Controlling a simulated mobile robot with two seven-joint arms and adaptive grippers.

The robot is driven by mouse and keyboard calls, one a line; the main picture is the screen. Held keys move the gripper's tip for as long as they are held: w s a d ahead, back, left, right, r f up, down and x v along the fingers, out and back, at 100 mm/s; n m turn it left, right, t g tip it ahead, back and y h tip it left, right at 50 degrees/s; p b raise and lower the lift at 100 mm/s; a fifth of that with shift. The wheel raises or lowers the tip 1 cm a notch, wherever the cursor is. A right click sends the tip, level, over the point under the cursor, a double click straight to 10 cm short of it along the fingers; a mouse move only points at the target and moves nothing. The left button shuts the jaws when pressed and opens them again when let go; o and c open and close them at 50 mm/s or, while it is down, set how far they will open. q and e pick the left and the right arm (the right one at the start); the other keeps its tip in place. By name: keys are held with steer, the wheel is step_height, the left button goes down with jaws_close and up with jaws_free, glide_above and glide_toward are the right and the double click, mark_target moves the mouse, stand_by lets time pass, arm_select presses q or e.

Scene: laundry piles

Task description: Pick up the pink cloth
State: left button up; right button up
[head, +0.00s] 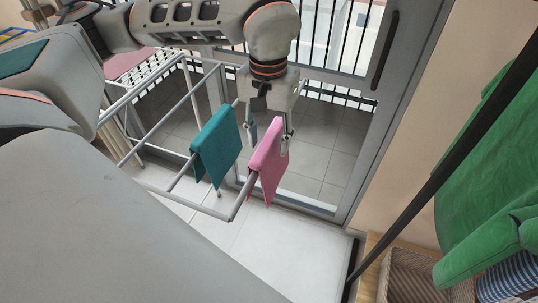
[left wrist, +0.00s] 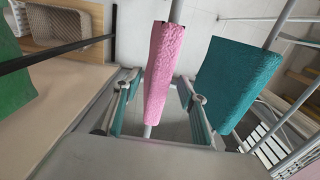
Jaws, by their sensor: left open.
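The pink cloth (head: 267,162) hangs folded over a rail of a grey drying rack in the head view. It also shows in the left wrist view (left wrist: 164,70), draped over the rail between the two fingers. My left gripper (head: 270,138) is open and points down at the top of the pink cloth. In the left wrist view the left gripper (left wrist: 158,100) has one finger on each side of the cloth, with gaps visible. A teal cloth (head: 216,146) hangs on the rack beside the pink one. My right gripper is not in view.
The drying rack (head: 209,211) stands on pale floor tiles. A glass door (head: 375,100) with bars is behind it. A wicker basket (head: 407,277) and green garments (head: 490,170) are at the right, behind a dark pole (head: 440,178). Clear floor lies before the rack.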

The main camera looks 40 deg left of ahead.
arm_select(q)
steer(key=shift+f, duration=0.3)
jaws_close()
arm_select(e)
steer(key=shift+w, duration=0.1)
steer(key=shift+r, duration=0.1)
arm_select(q)
steer(key=shift+r, duration=0.1)
